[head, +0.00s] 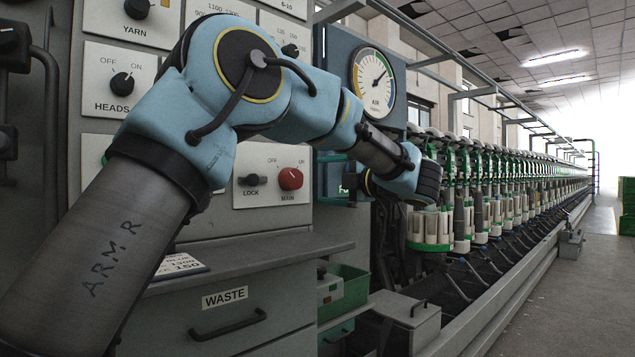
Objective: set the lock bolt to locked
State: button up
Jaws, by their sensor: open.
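The lock bolt (252,180) is a small dark fitting above the word LOCK, on a pale plate (239,199) of the grey cabinet. It appears to lie sideways; its exact setting is too small to tell. Just right of it, on the same plate, is the red MAIN knob (290,179), with OFF and ON marks above it. The two look apart. My blue and grey arm crosses in front of the panel above them. Its wrist is to the right, beyond the plate, in front of the machine row. My gripper's fingers do not show.
A ledge juts out below the plate, with a WASTE drawer (227,324) under it. An air gauge (373,82) hangs at upper right. A green bin (342,290) stands lower right. Winding units (480,200) run into the distance beside open floor (575,280).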

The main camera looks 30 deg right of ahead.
aim_at(252, 180)
jog(key=k+l, duration=0.15)
jog(key=k, duration=0.35)
jog(key=k+l, duration=0.15)
jog(key=k, duration=0.35)
